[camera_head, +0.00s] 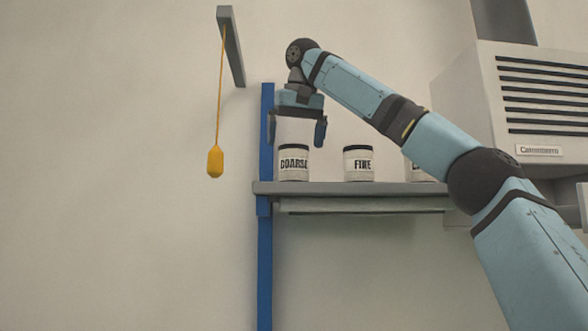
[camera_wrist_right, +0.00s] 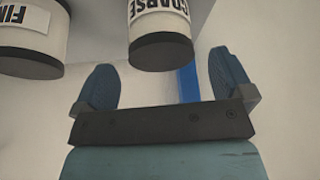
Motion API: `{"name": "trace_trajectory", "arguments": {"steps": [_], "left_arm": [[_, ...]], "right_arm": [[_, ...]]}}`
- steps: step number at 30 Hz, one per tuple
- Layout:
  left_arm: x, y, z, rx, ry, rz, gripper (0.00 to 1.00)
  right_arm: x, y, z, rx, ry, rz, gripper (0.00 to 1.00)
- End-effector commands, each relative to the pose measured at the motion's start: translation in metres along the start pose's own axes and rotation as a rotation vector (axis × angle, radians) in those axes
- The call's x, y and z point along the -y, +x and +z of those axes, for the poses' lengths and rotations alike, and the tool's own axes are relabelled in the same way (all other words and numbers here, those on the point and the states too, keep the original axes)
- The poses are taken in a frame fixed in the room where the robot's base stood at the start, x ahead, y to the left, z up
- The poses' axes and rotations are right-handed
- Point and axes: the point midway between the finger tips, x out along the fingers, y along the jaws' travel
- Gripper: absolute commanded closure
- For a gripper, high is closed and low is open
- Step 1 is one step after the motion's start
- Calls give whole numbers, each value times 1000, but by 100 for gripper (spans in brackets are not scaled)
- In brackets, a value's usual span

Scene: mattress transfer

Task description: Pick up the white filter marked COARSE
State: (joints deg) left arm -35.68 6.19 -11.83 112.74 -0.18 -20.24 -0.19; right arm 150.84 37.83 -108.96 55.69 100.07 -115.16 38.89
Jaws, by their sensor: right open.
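The white filter marked COARSE (camera_head: 293,166) stands upright on the grey shelf, near its left end. It is a short canister with a dark top and a black-lettered label. My right gripper (camera_head: 296,130) is open and empty, pointing down just above it, one finger to each side. In the right wrist view the COARSE filter (camera_wrist_right: 160,32) lies just past the fingertips of the open gripper (camera_wrist_right: 162,64), between them. The filter marked FINE (camera_head: 359,165) stands to its right; it also shows in the wrist view (camera_wrist_right: 30,38). My left gripper is not in view.
The grey shelf (camera_head: 350,188) is fixed by a blue post (camera_head: 264,240). A third canister (camera_head: 418,174) is partly hidden behind my right arm. A yellow pull (camera_head: 215,162) hangs on a cord at left. A vented grey unit (camera_head: 538,100) stands at right.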

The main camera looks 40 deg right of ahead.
Motion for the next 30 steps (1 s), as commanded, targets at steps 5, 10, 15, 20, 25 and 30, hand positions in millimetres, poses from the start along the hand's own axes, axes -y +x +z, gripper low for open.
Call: {"name": "trace_trajectory", "arguments": {"steps": [5, 10, 15, 20, 25, 30], "left_arm": [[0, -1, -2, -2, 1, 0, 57], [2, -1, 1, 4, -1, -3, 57], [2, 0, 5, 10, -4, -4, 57], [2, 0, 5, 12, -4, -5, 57], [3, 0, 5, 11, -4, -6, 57], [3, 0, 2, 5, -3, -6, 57]], "right_arm": [[0, 28, 0, 3, -2, 0, 1], [1, 46, 0, 3, -1, -1, 1], [0, 49, 1, 0, 0, 0, 1], [1, 49, 1, 0, 0, 0, 13], [1, 49, 1, 0, 0, 0, 52], [0, 49, 0, 1, 0, 0, 58]]}}
